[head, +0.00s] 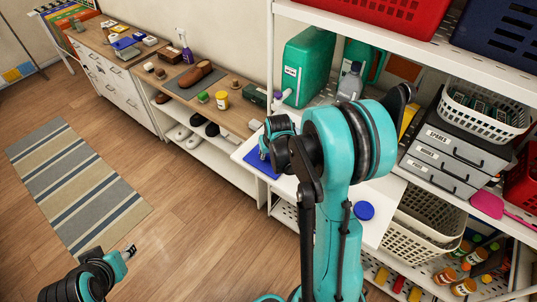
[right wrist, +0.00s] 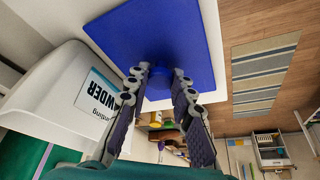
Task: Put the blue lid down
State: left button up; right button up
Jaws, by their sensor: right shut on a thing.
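A flat blue square lid with a round knob (right wrist: 157,84) fills the upper middle of the right wrist view. My right gripper (right wrist: 161,78) is shut on the knob, one finger on each side. In the head view part of the blue lid (head: 260,164) shows at the edge of the white shelf, and my right gripper (head: 268,146) is mostly hidden by my arm. I cannot tell whether the lid touches the shelf. My left gripper (head: 128,252) is at the lower left, too small to tell its state.
A round blue disc (head: 364,211) lies on the white shelf board (head: 378,232). A green jug (head: 304,66) and a grey bottle (head: 350,82) stand behind my arm. A white box with a powder label (right wrist: 62,88) is close beside the lid in the wrist view. The floor (head: 190,225) is clear.

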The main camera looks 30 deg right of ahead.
jog(key=shift+s, duration=0.1)
jog(key=shift+f, duration=0.15)
jog(key=o, duration=1)
